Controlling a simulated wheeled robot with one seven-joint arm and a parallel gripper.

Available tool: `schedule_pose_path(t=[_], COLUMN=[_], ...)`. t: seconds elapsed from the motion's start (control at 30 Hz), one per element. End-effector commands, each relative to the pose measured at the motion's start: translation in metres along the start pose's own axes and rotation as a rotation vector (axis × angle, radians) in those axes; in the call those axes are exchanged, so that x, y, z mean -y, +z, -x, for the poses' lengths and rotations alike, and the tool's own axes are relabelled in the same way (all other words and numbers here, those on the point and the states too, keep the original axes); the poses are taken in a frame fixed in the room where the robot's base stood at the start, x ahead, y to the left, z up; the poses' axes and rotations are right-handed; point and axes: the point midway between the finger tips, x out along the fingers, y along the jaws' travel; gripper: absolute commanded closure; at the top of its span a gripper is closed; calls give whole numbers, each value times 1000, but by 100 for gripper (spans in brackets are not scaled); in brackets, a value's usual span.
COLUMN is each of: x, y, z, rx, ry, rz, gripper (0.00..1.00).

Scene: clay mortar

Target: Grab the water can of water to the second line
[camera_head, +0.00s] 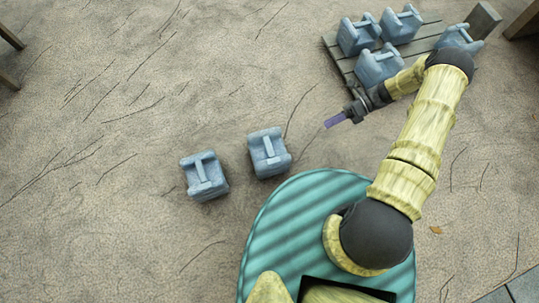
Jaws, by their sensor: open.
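Two blue-grey water cans with top handles stand upright on the ground near the picture's middle: a left can (204,176) and a right can (269,152). Several similar cans, such as one at the front (379,66) and one at the back (400,24), stand on a wooden pallet (341,64) at the upper right. My gripper (334,120) is open and empty, with purple fingertips. It is above the ground, to the upper right of the right can and in front of the pallet. No line is clearly visible on the ground.
A wooden post or block (483,20) stands at the pallet's right end. Wooden legs (10,38) show at the upper left corner. The cracked ground (110,220) on the left is clear. A dark tiled edge (515,285) is at the lower right.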

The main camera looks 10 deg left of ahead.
Motion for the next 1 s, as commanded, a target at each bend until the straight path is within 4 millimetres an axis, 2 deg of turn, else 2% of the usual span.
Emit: schedule_pose_path(t=[0.03, 0.2, 0.4, 0.87, 1.0], x=[17, 54, 79, 82, 79], y=[-10, -31, -50, -52, -47], z=[-12, -43, -68, -73, -84], rx=[48, 189, 302, 325, 324], ry=[38, 177, 315, 350, 352], rz=[-63, -279, -458, -500, -499], gripper=[57, 57, 57, 57, 57])
